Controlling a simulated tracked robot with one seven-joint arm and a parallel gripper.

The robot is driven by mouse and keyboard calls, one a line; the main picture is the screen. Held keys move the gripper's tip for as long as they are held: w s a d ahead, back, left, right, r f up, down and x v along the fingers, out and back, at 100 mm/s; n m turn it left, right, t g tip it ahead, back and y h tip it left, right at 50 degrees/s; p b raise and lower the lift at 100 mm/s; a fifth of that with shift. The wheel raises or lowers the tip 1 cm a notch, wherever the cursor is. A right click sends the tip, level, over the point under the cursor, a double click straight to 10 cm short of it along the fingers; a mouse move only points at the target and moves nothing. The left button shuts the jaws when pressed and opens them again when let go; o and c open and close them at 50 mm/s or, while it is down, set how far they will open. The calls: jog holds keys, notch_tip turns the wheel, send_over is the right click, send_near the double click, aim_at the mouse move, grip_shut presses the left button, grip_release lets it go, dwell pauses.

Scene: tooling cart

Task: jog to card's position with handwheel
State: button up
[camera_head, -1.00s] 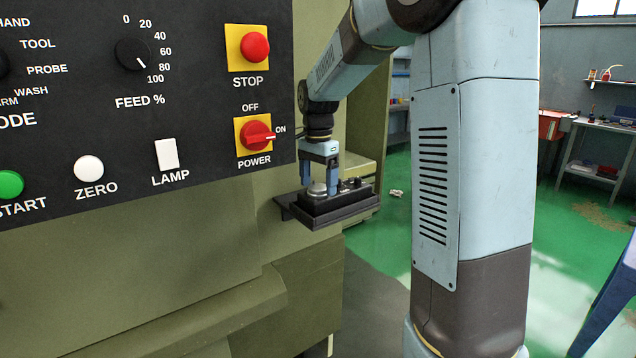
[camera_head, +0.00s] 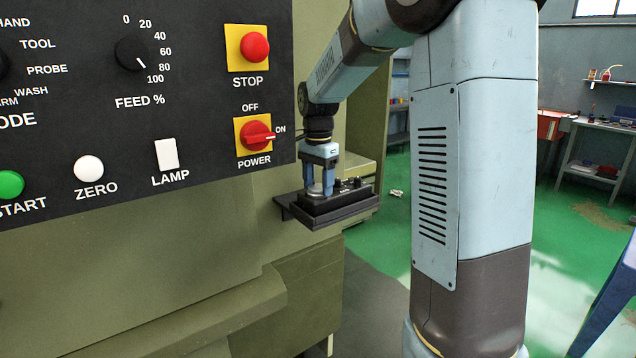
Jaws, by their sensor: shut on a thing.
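The handwheel (camera_head: 315,190) is a small grey metal disc on top of a black pendant box (camera_head: 335,204). The box sits on a dark shelf bracket on the side of the green machine. My gripper (camera_head: 320,186) points straight down over the box and is shut on the handwheel, with a finger on either side of it. Small black knobs (camera_head: 351,183) stand on the box to the right of my fingers. No card and no position readout can be seen in this view.
The black control panel (camera_head: 200,110) stands to the left, with a red STOP button (camera_head: 255,47), a red POWER switch (camera_head: 257,135) turned to ON, and a FEED dial (camera_head: 133,54). A workbench (camera_head: 600,135) stands far right. Green floor lies open between.

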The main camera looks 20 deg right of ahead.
jog(key=shift+n, duration=0.4)
jog(key=n, duration=0.2)
jog(key=shift+n, duration=0.4)
jog(key=n, duration=0.3)
jog(key=shift+n, duration=0.3)
jog(key=n, duration=0.7)
jog(key=o, duration=1.1)
jog(key=shift+c, duration=0.2)
jog(key=shift+r, duration=0.1)
